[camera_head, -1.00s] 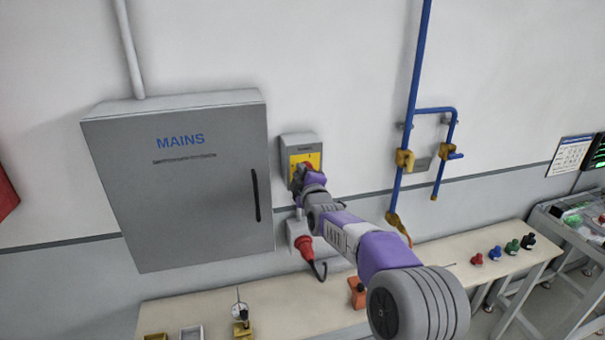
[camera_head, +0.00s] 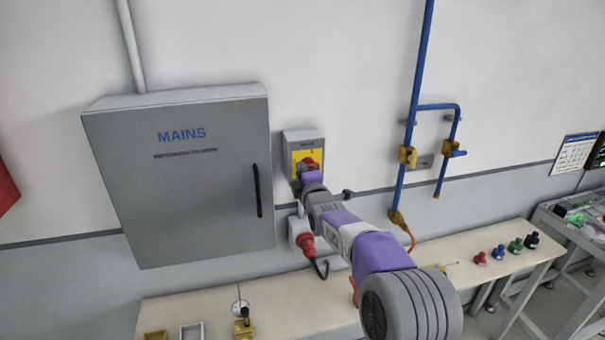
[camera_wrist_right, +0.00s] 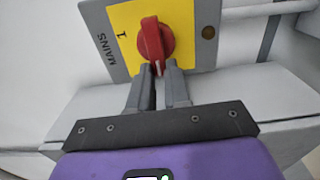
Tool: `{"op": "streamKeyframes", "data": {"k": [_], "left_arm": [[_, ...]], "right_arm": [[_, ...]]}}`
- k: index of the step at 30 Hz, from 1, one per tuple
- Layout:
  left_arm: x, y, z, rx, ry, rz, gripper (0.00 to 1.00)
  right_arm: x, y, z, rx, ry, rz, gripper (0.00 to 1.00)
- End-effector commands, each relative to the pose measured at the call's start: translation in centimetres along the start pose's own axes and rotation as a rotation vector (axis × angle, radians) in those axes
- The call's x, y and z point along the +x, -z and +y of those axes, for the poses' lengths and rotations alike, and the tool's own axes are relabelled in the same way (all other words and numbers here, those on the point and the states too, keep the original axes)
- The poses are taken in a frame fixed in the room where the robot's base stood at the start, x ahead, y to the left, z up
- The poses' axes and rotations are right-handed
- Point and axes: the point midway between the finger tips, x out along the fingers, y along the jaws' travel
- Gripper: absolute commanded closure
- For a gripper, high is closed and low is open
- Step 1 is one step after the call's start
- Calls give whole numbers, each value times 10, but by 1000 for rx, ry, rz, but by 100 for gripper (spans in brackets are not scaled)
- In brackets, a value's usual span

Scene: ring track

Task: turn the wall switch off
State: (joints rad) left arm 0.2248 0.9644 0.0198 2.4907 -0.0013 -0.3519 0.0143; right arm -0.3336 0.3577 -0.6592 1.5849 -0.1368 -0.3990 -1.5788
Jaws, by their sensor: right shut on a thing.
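The wall switch is a grey box (camera_head: 290,142) with a yellow plate and a red rotary handle (camera_head: 308,162), right of the MAINS cabinet. In the right wrist view the red handle (camera_wrist_right: 153,42) stands roughly upright on the yellow plate (camera_wrist_right: 183,18), near a "1" mark. My right gripper (camera_wrist_right: 158,72) is at the handle, its two fingers shut on the handle's lower end. In the head view my right gripper (camera_head: 309,174) hides the lower part of the switch. My left gripper is not in view.
The grey MAINS cabinet (camera_head: 190,200) stands out from the wall on the left. A red plug (camera_head: 306,243) is below the switch. Blue pipes (camera_head: 412,110) with yellow valves are to the right. A bench (camera_head: 280,300) runs below with small items.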

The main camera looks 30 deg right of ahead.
Motion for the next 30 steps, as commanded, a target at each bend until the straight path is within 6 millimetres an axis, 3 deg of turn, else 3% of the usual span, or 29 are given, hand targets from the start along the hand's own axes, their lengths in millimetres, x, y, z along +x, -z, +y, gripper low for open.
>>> {"op": "streamKeyframes", "data": {"k": [5,6,11,22,30], "left_arm": [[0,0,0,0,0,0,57],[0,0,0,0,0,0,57],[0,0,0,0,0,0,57],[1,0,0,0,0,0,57],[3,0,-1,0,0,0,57]], "right_arm": [[0,0,0,-4,0,0,100],[0,0,0,-4,0,0,80],[0,0,0,-2,0,0,57],[-6,1,0,0,-1,1,57],[-44,1,1,4,-2,3,57]]}}
